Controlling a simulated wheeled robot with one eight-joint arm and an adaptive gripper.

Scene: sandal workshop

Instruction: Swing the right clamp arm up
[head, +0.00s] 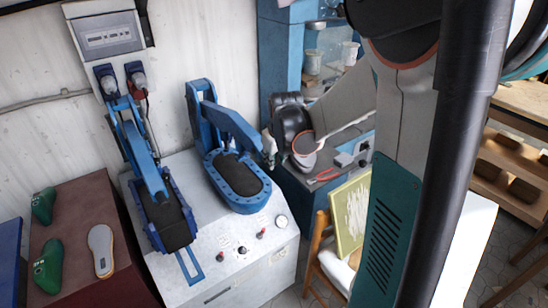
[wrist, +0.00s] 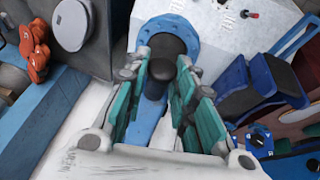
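The right clamp arm (head: 232,125) is a blue bar that slants down from its blue upright frame over the right pad station (head: 240,182), an oval blue rim with a dark pad. In the wrist view, the blue bar (wrist: 143,132) runs between my fingers, with a black knob (wrist: 156,78) on it. My gripper (wrist: 162,95) is open, its teal-padded fingers on either side of the bar and knob. I cannot tell whether they touch it. In the head view, my gripper (head: 268,146) is small and partly hidden at the right end of the clamp arm.
The left clamp arm (head: 143,145) stands beside it on the same grey machine (head: 240,260). Green lasts (head: 46,268) and a sole (head: 101,250) lie on the dark red cabinet at left. A blue bench (head: 305,193) with red-handled pliers stands to the right.

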